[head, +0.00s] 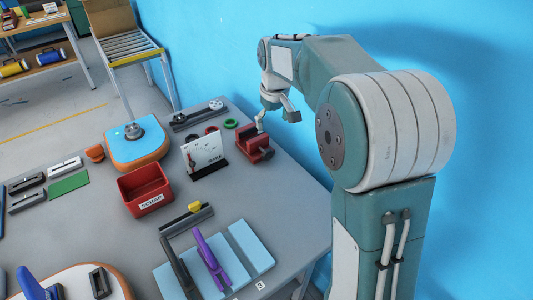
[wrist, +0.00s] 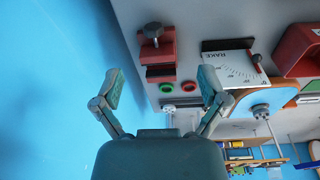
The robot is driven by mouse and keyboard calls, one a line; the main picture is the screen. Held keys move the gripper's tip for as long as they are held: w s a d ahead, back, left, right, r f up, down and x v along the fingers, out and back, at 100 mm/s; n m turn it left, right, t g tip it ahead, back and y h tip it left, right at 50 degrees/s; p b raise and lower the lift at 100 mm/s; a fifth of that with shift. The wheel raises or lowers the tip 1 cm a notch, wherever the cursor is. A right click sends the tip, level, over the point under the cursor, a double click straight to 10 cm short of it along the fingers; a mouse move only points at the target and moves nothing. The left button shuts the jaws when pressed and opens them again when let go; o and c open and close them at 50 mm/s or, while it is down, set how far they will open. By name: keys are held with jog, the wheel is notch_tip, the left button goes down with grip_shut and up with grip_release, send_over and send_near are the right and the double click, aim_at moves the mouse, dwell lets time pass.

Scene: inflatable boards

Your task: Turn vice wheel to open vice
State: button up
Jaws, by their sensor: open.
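The red vice (head: 254,145) stands on the grey table near its right edge, by the blue wall. It also shows in the wrist view (wrist: 160,52), at the top middle, with a dark round wheel (wrist: 152,31) on its end. In the head view the dark screw end (head: 266,153) of the vice points toward the front right. My gripper (head: 277,112) is open and empty, above and behind the vice. In the wrist view its two fingers (wrist: 161,84) are spread wide, with the vice beyond the gap. No contact with the wheel shows.
A white gauge board (head: 203,153) marked RAKE stands just left of the vice. A red SCRAP bin (head: 146,187) and a blue-orange board (head: 138,145) lie further left. Green and red rings (wrist: 177,88) lie near the vice. The blue wall (head: 285,60) is close on the right.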

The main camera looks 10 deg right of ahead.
jog(key=n+g, duration=0.1)
send_over(267, 150)
notch_tip(267, 150, down, 8)
jog(key=shift+w+f, duration=0.1)
notch_tip(267, 150, down, 11)
jog(key=shift+r, duration=0.1)
jog(key=shift+c, duration=0.3)
jog(key=c, duration=1.1)
